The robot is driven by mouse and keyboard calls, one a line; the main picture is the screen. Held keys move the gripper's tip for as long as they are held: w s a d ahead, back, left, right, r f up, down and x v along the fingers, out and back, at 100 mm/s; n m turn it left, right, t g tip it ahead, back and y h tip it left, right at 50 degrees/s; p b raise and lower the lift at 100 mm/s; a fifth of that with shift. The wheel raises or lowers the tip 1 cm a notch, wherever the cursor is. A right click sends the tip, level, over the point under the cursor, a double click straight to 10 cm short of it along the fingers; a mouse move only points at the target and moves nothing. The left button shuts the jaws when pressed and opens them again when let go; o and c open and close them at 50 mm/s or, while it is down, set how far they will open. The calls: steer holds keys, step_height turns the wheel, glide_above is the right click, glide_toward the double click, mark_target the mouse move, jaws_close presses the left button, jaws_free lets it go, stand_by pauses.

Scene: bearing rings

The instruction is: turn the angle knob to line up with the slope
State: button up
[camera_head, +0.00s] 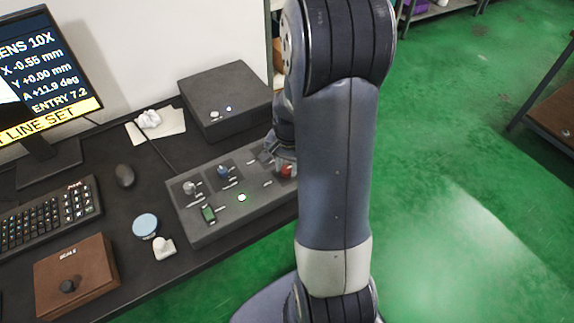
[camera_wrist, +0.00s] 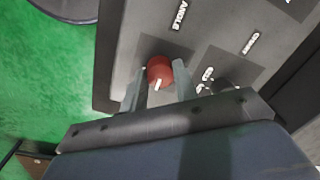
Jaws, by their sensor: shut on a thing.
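The angle knob is a red round knob (camera_wrist: 160,69) with a white pointer mark, beside the label ANGLE on a grey control panel (camera_wrist: 140,28). My gripper (camera_wrist: 160,82) is shut on the knob, one finger on each side of it. In the head view the red knob (camera_head: 287,171) shows at the panel's right end, partly hidden by my arm. The monitor (camera_head: 45,80) at the upper left reads X -0.55 mm, Y +0.00 mm, A +11.9 deg, ENTRY 7.2, with a yellow bar ending in LINE SET. The slope line itself is not clear on the cropped screen.
The panel also carries a grey knob (camera_head: 189,187), a blue knob (camera_head: 223,171), a green switch (camera_head: 208,214) and a lit button (camera_head: 241,198). A black box (camera_head: 225,95) stands behind it.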

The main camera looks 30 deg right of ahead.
mark_target(289, 169)
steer(key=shift+m, duration=0.6)
steer(key=o, duration=1)
steer(key=r, duration=0.5)
steer(key=r+p, duration=0.1)
steer(key=r, duration=0.5)
steer(key=shift+s+d, duration=0.1)
steer(key=shift+s, duration=0.1)
